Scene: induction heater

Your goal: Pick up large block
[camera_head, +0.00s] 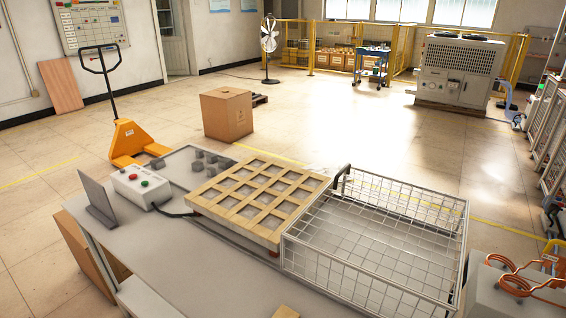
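Several small dark grey blocks (211,170) stand close together on a grey plate (176,170) at the back left of the workbench. They are small in the picture, and I cannot tell which one is the large block. Neither of my grippers shows in the head view, and nothing is seen holding the blocks.
A wooden grid tray (228,203) with square compartments lies right of the blocks, beside an empty-looking wire basket (375,250). A control box (140,186) with buttons and an upright dark panel (97,200) stand left. The bench's front (200,280) is mostly clear.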

